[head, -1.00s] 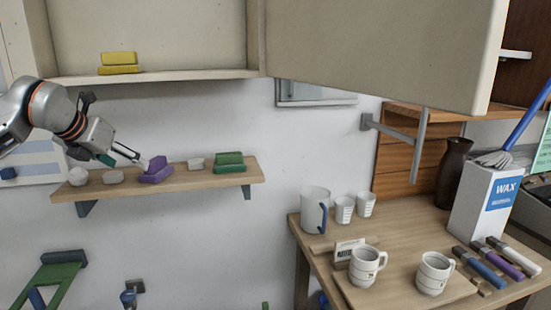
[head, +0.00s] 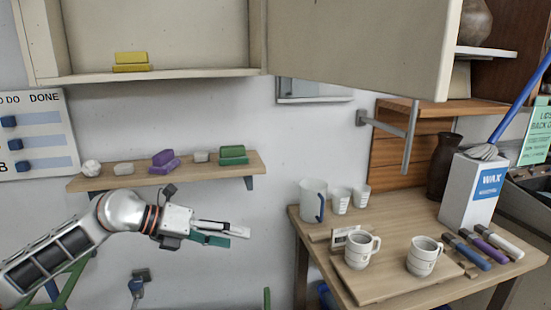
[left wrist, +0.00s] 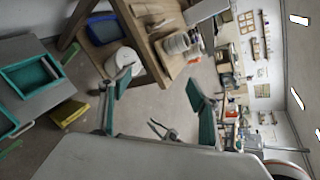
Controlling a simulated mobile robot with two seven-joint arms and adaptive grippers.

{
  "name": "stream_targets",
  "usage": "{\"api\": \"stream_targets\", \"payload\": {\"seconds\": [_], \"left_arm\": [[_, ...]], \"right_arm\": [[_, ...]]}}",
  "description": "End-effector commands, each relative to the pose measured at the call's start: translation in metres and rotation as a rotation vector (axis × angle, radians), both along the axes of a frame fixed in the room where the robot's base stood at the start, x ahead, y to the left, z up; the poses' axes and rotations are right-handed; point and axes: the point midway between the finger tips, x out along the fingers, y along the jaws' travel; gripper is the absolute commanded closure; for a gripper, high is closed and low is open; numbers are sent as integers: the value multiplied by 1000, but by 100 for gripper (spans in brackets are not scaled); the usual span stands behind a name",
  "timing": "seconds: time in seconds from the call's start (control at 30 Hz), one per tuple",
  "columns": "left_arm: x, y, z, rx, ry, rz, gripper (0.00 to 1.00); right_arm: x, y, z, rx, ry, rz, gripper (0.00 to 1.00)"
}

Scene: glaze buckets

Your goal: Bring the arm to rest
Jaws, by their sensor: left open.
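My left gripper (head: 232,236) is open and empty in the head view, in front of the wall below the small shelf and left of the wooden table. Its fingers point right. In the left wrist view its two green-padded fingers (left wrist: 165,95) stand wide apart with nothing between them. My right gripper is not in view.
The small shelf (head: 115,182) holds purple, green and white pieces. The wooden table (head: 385,288) carries two mugs, a pitcher, measuring cups and a wax box (head: 472,190). An open cabinet door (head: 365,45) juts out above. Bare wall lies between shelf and table.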

Motion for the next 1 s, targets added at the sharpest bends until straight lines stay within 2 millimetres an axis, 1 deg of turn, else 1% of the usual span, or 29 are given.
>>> {"api": "stream_targets", "payload": {"seconds": [0.03,0.1,0.2,0.3,0.4,0.47,0.57,0.67,0.77,0.8,0.87,0.9,0.97,1.0], "left_arm": [[-16,-22,-11,-97,47,-17,38],[-32,-45,-16,-234,105,-23,38],[-50,-67,-19,-428,193,-1,38],[-62,-78,-22,-617,291,53,38],[-67,-78,-30,-799,395,140,38],[-69,-74,-37,-901,459,206,38],[-70,-59,-59,-1059,575,339,38],[-73,-39,-90,-1198,694,498,38],[-81,-13,-132,-1317,816,680,38],[-87,-3,-152,-1357,866,756,38],[-99,13,-183,-1410,941,878,38],[-110,24,-205,-1440,993,963,38],[-129,39,-240,-1477,1068,1093,38],[-143,49,-261,-1496,1115,1175,38]], "right_arm": [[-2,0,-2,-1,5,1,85],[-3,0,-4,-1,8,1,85],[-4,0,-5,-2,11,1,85],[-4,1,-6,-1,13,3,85],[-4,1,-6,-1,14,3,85],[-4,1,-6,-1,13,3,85],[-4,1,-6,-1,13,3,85],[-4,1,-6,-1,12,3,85],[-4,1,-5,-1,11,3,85],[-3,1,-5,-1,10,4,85],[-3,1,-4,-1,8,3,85],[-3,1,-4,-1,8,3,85],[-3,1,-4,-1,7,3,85],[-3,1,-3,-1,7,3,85]]}}
